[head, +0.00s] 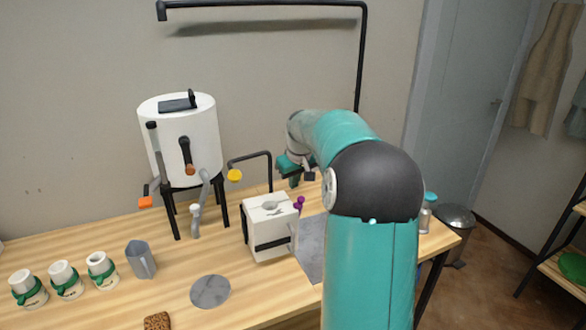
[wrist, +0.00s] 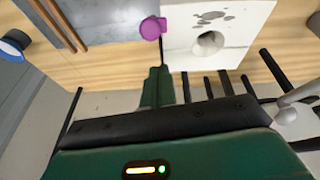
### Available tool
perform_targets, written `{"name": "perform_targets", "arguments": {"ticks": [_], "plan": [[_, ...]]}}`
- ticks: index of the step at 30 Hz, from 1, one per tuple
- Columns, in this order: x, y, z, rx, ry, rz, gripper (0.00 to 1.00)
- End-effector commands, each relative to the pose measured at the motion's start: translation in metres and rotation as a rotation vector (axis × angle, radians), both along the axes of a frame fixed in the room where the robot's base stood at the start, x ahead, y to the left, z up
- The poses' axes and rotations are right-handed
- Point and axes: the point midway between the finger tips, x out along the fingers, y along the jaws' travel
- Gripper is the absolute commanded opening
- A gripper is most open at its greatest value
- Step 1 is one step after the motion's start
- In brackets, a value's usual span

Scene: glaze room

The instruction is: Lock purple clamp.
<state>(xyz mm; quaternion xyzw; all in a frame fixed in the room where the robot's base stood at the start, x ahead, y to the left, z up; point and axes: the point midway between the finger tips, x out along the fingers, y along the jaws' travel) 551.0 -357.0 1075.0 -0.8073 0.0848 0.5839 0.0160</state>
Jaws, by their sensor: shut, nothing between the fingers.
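The purple clamp (head: 299,202) is a small knob at the upper right edge of a white block-shaped mould (head: 268,212) with a hole in its top and a dark strap around it. In the wrist view the purple clamp (wrist: 152,28) sits beside the white mould (wrist: 232,22), at the end of a thin dark line. My gripper (wrist: 159,72) is shut and empty, its green fingertips just below the clamp in that picture; contact cannot be told. In the head view my gripper (head: 293,174) is behind and above the mould, partly hidden by my arm.
A white tank (head: 180,135) on black legs stands left of the mould. A thin black bent pipe (head: 252,155) rises behind the mould. A grey jug (head: 140,259), several green-banded mugs (head: 66,279), a round grey disc (head: 210,291) and a brown block (head: 157,321) lie on the wooden table.

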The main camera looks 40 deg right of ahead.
Motion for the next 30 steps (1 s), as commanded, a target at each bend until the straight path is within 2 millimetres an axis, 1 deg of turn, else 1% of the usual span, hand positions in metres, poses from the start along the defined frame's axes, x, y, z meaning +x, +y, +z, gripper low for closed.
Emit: {"name": "perform_targets", "arguments": {"ticks": [1, 3, 8, 21, 30], "plan": [[-0.007, 0.001, -0.002, -0.001, 0.000, -0.001, 0.00], [-0.013, 0.002, -0.007, 0.000, -0.001, -0.001, 0.00], [-0.020, 0.003, -0.011, 0.000, -0.001, -0.001, 0.00], [-0.020, 0.003, -0.011, -0.001, -0.004, 0.000, 0.00], [-0.016, 0.004, -0.012, -0.012, -0.037, 0.001, 0.00]]}}
